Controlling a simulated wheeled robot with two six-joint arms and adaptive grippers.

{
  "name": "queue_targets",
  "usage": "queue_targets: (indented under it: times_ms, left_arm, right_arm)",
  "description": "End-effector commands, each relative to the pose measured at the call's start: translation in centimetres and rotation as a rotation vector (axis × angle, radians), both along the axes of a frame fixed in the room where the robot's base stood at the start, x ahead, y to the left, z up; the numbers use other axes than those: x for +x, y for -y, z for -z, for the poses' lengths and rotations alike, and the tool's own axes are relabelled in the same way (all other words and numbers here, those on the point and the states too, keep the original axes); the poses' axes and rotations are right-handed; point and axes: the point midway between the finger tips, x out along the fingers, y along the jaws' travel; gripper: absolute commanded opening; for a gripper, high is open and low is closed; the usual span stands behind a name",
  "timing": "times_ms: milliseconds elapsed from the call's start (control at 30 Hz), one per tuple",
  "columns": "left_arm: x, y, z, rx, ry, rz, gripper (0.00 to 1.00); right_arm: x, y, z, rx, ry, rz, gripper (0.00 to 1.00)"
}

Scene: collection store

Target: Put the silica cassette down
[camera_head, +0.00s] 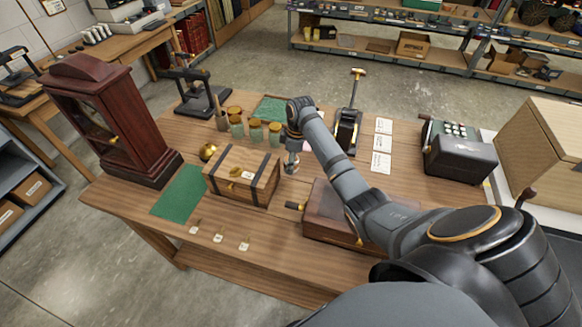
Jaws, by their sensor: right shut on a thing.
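My right gripper (292,158) points down over the middle of the table, just right of the wooden chest. It is shut on a small, pale object with a reddish part, which I take to be the silica cassette (290,167). The gripper covers much of it, and I cannot tell whether it touches the tabletop. My left gripper is not in view.
Several glass jars (255,132) stand behind the chest. A brown case (318,224) lies under my forearm. A dark red clock (112,122) and green mat (181,192) are at left. White cards (382,143) and a dark keyed machine (459,156) are at right.

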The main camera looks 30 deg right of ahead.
Motion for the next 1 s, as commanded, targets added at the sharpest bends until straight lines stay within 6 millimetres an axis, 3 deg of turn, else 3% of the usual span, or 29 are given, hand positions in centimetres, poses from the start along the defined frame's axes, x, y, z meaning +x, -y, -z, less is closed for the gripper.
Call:
queue_targets:
  times_ms: [267, 500, 867, 900, 1000]
  left_arm:
    - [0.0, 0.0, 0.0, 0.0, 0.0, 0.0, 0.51]
    - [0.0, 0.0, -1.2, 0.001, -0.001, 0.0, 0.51]
    - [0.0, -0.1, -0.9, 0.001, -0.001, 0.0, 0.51]
    - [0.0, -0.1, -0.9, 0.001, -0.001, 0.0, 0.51]
    - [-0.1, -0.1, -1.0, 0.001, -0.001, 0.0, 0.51]
  right_arm:
    - [0.7, 0.4, 0.9, -0.001, 0.001, 0.0, 0.11]
    - [0.8, 0.4, 4.0, 0.0, -0.001, -0.001, 0.11]
    - [0.8, 0.5, 4.6, -0.001, -0.001, -0.001, 0.11]
    - [0.8, 0.5, 4.5, -0.001, 0.0, -0.001, 0.55]
    - [0.8, 0.5, 4.5, -0.001, 0.0, -0.001, 0.68]
